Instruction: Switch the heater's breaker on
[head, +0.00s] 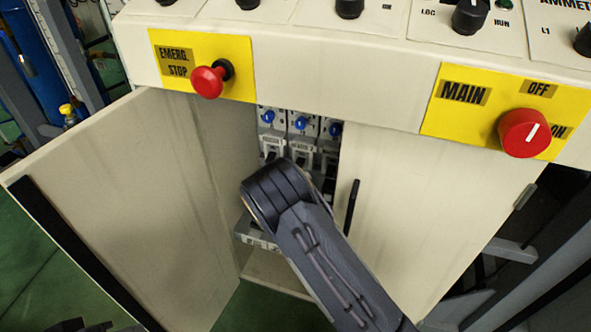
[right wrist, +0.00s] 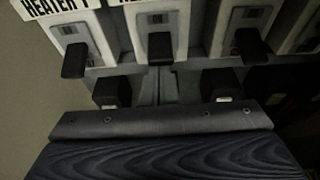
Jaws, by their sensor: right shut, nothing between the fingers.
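The open cabinet holds a row of breakers with black levers. In the right wrist view the left breaker lever (right wrist: 75,61) sits under a label that starts with HEATER. A middle lever (right wrist: 160,49) and a right lever (right wrist: 250,46) stand beside it, and all three jut out toward the camera. In the head view the breaker row (head: 300,150) is partly covered by my right arm. My right gripper (right wrist: 162,122) is shut and empty, just below the levers. I cannot tell whether it touches anything.
The cabinet's left door (head: 120,190) stands open; the right door (head: 430,200) has a black handle. Above the opening are the red emergency stop button (head: 207,82) and the red MAIN knob (head: 525,133).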

